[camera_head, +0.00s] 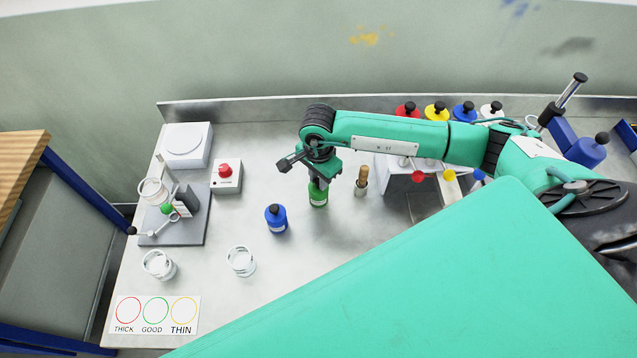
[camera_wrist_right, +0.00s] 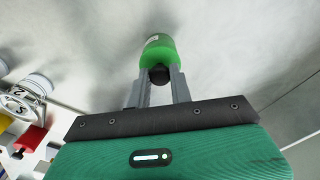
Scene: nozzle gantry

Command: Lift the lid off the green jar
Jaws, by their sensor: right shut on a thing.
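The green jar (camera_head: 318,197) stands upright on the metal bench, left of a wooden-handled tool. My right gripper (camera_head: 318,180) is directly above it, pointing down, and hides its top in the head view. In the right wrist view the green jar (camera_wrist_right: 160,48) shows beyond the fingertips, with its black lid knob (camera_wrist_right: 160,75) between the two fingers of my right gripper (camera_wrist_right: 159,78). The gripper is shut on this knob. I see no gap between lid and jar. My left gripper is not in view.
A blue jar (camera_head: 276,219) stands close to the left of the green jar. The wooden-handled tool (camera_head: 361,181) stands close to the right. Several coloured jars (camera_head: 436,111) line the back. Bench between blue jar and card is partly clear.

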